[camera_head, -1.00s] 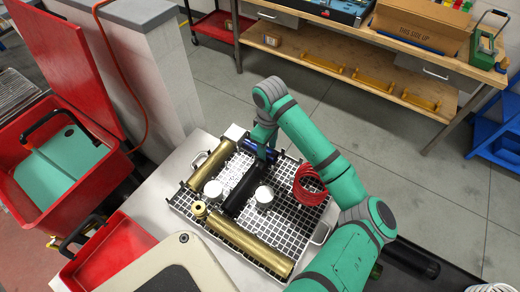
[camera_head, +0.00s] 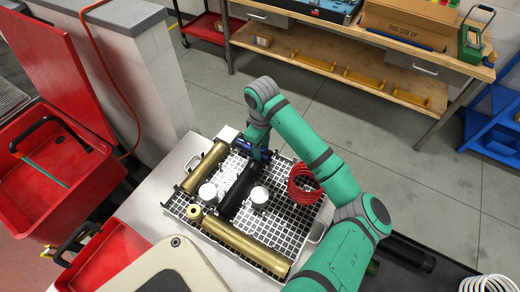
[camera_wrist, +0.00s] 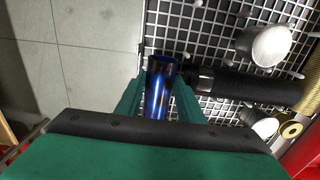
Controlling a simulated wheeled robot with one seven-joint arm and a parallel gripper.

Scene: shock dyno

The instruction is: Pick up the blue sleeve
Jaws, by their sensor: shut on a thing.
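The blue sleeve (camera_wrist: 158,88) is a shiny dark-blue tube between my gripper's fingers in the wrist view. My gripper (camera_wrist: 160,98) is shut on it, with one green finger on each side. In the head view the blue sleeve (camera_head: 241,147) shows at the far end of the white grid tray (camera_head: 285,228), partly hidden by my gripper (camera_head: 257,150). Whether the sleeve touches the tray or is lifted off it cannot be told.
A black cylinder (camera_head: 238,192) lies close beside the sleeve. Brass tubes (camera_head: 245,247), white caps (camera_head: 259,195) and a red coil (camera_head: 304,184) share the tray. A red bin (camera_head: 50,165) stands left; a wooden bench (camera_head: 350,65) stands behind. Open floor lies between.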

